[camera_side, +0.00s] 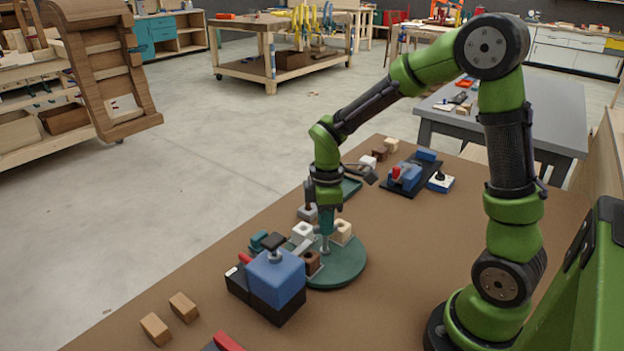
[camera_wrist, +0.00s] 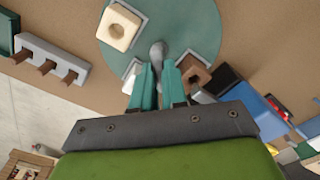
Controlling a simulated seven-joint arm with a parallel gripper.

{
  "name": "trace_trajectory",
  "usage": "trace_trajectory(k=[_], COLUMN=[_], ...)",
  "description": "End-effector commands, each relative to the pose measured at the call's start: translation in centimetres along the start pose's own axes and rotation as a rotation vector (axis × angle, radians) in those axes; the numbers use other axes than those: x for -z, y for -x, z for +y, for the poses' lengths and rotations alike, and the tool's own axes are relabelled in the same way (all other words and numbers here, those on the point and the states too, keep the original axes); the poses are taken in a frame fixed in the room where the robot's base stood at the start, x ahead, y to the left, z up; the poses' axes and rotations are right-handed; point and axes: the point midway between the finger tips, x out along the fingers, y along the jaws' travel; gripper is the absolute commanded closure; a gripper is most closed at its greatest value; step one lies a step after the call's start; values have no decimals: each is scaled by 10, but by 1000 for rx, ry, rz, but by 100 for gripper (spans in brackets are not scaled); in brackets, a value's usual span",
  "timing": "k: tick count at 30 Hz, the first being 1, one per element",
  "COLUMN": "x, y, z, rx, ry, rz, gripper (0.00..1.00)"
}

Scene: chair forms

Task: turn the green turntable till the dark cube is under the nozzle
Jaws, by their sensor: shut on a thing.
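The green turntable (camera_side: 345,273) lies flat on the brown table; it also shows in the wrist view (camera_wrist: 205,30). The dark cube (camera_side: 312,264), brown with a hole in its top, sits near its rim on the side toward the blue machine (camera_side: 278,279). In the wrist view the dark cube (camera_wrist: 192,72) is just right of my fingers. A grey bar reaches from the machine toward the cube; I cannot tell whether the nozzle is directly above it. My gripper (camera_side: 326,243) points down, its teal fingers (camera_wrist: 158,78) shut on the grey centre knob (camera_wrist: 158,50).
A white cube (camera_side: 302,231) and a pale wooden cube (camera_side: 342,231) also sit on the turntable. Two wooden blocks (camera_side: 170,318) lie at the front left. A blue device on a black base (camera_side: 407,177) stands farther back. The table right of the turntable is clear.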

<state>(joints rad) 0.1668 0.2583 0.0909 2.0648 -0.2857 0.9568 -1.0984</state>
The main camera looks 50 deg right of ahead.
Motion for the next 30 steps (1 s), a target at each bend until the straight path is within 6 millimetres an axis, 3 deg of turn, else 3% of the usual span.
trace_trajectory(k=[5,6,10,22,26,30], x=[0,0,0,1,1,1], y=[2,2,1,9,31,65], z=[0,0,0,1,1,1], rx=[-2,-2,-2,-3,-6,-7], ry=[-1,-1,-1,-1,-2,-2], rz=[2,2,2,2,5,6], gripper=[100,81,62,62,62,62])
